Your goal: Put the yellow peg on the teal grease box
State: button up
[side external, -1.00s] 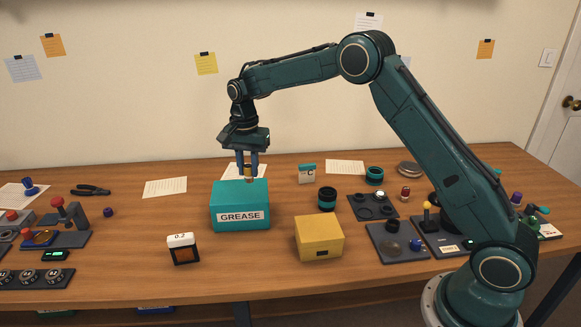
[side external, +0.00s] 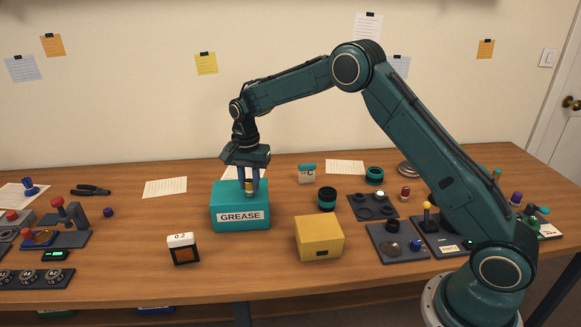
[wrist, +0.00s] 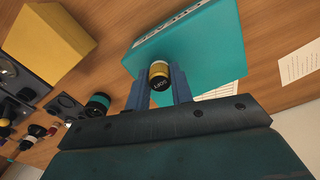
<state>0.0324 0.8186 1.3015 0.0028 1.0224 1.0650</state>
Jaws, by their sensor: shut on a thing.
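The teal grease box (side external: 240,218) stands on the table, with a white label reading GREASE on its front. My gripper (side external: 249,188) points down over its top and is shut on the yellow peg (side external: 250,187). The peg is upright, its lower end at or just above the box top; I cannot tell whether it touches.
A yellow box (side external: 319,238) stands to the right of the teal box. A small white-topped container marked 0.2 (side external: 183,249) stands in front left. A dark teal-banded ring (side external: 327,197) and trays with parts are further right.

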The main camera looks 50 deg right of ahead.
aim_at(250, 180)
jog(key=shift+f, duration=0.15)
jog(key=o, duration=0.9)
jog(key=shift+o, duration=0.2)
notch_tip(250, 180, up, 12)
jog(key=shift+r, duration=0.2)
jog(key=shift+r, duration=0.1)
dwell(0.3)
